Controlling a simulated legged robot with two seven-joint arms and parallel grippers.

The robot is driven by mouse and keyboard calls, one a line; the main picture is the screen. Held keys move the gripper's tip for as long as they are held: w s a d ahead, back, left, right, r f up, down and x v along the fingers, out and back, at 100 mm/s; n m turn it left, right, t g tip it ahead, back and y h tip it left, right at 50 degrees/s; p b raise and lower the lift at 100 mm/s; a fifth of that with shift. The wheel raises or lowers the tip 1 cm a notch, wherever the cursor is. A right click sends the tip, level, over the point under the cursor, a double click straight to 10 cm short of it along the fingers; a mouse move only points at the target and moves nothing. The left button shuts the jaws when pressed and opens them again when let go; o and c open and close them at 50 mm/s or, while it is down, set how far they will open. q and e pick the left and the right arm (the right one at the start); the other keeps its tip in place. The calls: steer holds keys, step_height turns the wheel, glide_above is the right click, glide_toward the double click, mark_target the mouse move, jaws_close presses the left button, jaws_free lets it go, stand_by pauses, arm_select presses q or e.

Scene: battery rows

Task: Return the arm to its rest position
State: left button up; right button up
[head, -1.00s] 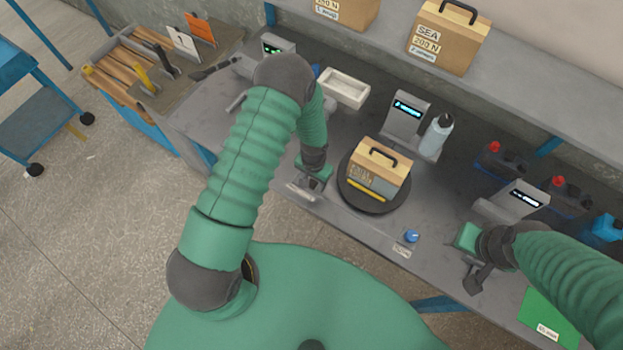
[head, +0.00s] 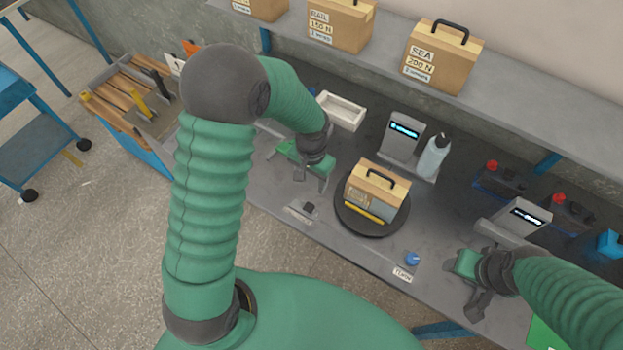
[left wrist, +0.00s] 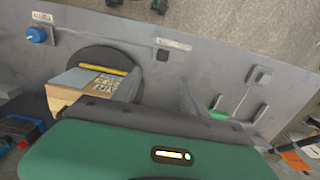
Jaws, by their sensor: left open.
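My left gripper (head: 311,181) hangs over the workbench (head: 345,247), left of a tan and grey case. It is open with nothing between its fingers. My left arm bends up and over at the left of the head view. The case (head: 377,189) has a black handle and stands on a round dark turntable (head: 371,225), apart from the gripper. The left wrist view shows the case (left wrist: 95,82) and the turntable (left wrist: 107,55) beyond the green gripper body. My right gripper (head: 470,287) is low over the bench at the right; its finger gap is unclear.
A white tray (head: 341,110), a grey display unit (head: 402,136) and a bottle (head: 434,157) stand behind the turntable. Another display unit (head: 522,219) and dark batteries with red caps are at the right. A shelf (head: 533,93) with tan cases runs along the back.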

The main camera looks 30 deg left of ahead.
arm_select(q)
steer(key=shift+d+r, duration=0.1)
steer(key=shift+r, duration=0.35)
steer(key=s+d+r+n+t+b, duration=0.1)
steer(key=s+t+b, duration=0.1)
steer(key=s+b, duration=0.4)
steer(key=s, duration=0.3)
steer(key=shift+d+r+t, duration=0.2)
steer(key=shift+r+t, duration=0.1)
steer(key=shift+s+r, duration=0.1)
steer(key=shift+s, duration=0.2)
steer(key=shift+w+d, duration=0.15)
